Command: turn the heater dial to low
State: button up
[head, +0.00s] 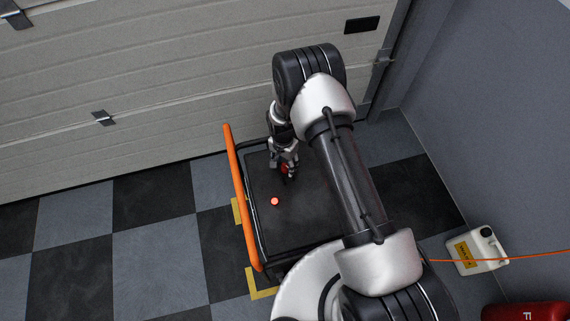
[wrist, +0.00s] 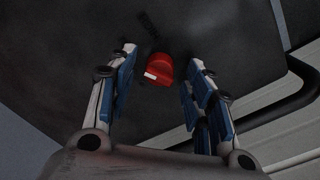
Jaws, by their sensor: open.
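The heater (head: 300,215) is a dark box with an orange bar (head: 240,195) along its left side. Its red dial (wrist: 160,66) shows in the wrist view with a white pointer mark toward the lower left. In the head view the dial (head: 284,169) is partly hidden by my gripper (head: 284,163). My gripper (wrist: 161,60) is open, with one blue-padded finger on each side of the dial and a visible gap to each. I cannot read any setting marks. A small glowing orange-red light (head: 275,201) sits on the heater top, nearer than the dial.
A ribbed garage door (head: 150,80) stands behind the heater and a grey wall (head: 500,130) at the right. A white jug (head: 476,251), an orange cord (head: 530,257) and a red object (head: 525,312) are at the lower right. The checkered floor (head: 150,250) at left is clear.

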notch_tip(320, 180, up, 11)
jog(key=shift+a+r, duration=0.15)
jog(key=shift+a, duration=0.1)
jog(key=shift+w, duration=0.15)
dwell(0.4)
notch_tip(320, 180, up, 12)
jog(key=n+t, duration=0.1)
send_over(284, 164)
jog(key=d, duration=0.3)
jog(key=s+d+r+n+t, duration=0.1)
jog(key=s+d+r, duration=0.2)
jog(key=r, duration=0.5)
jog(key=s+d+r+n, duration=0.1)
jog(key=s+d+r, duration=0.2)
jog(key=r, duration=0.5)
jog(key=s+d+r+n+t, duration=0.1)
jog(key=s+d+r, duration=0.1)
jog(key=s, duration=0.4)
jog(key=s+d+r+n+t, duration=0.1)
jog(key=s+d+r, duration=0.1)
jog(key=s+r, duration=0.2)
jog(key=s+d+r+n+t, duration=0.1)
jog(key=s+d+r, duration=0.1)
jog(key=s, duration=0.8)
jog(key=shift+r+n+y, duration=0.3)
jog(key=shift+r, duration=0.35)
jog(key=shift+s, duration=0.1)
